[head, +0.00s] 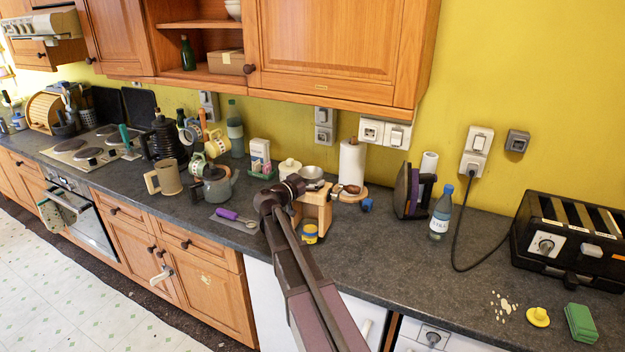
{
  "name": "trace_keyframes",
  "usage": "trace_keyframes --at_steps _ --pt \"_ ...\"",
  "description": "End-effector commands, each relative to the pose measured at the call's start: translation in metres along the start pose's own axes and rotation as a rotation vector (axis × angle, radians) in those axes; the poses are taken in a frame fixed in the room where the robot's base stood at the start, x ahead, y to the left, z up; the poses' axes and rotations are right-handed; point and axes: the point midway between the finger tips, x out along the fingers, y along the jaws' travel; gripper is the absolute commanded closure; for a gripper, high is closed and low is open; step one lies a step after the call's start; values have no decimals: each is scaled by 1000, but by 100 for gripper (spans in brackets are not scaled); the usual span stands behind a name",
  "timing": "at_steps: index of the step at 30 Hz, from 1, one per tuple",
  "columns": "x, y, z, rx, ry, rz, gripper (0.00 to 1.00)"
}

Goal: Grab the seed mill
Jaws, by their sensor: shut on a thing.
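The seed mill (317,213) is a light wooden body with a metal bowl-shaped hopper on top. It stands upright on the dark worktop, in the middle of the head view. My gripper (297,187) is at the upper left side of the mill, just below the hopper, and is shut on it. My arm comes up from the bottom of the picture and hides part of the mill's left side. The fingertips are small and partly hidden.
A yellow and blue item (310,234) lies in front of the mill. A paper towel roll (351,165), a white lidded pot (289,168) and a grey teapot (216,187) stand near. A purple-handled utensil (230,215) lies left. Wall cupboards (330,45) hang above.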

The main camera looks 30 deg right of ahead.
Motion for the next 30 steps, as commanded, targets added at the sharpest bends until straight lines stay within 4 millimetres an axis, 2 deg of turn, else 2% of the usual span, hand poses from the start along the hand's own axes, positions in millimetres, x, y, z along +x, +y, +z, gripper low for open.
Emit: trace_keyframes --at_steps 1,3,12,30 --pt "0 0 -11 -2 3 0 67" --pt "0 0 -17 -2 3 0 67" --pt "0 0 -34 -2 3 0 67" --pt "0 0 -40 -2 3 0 67"
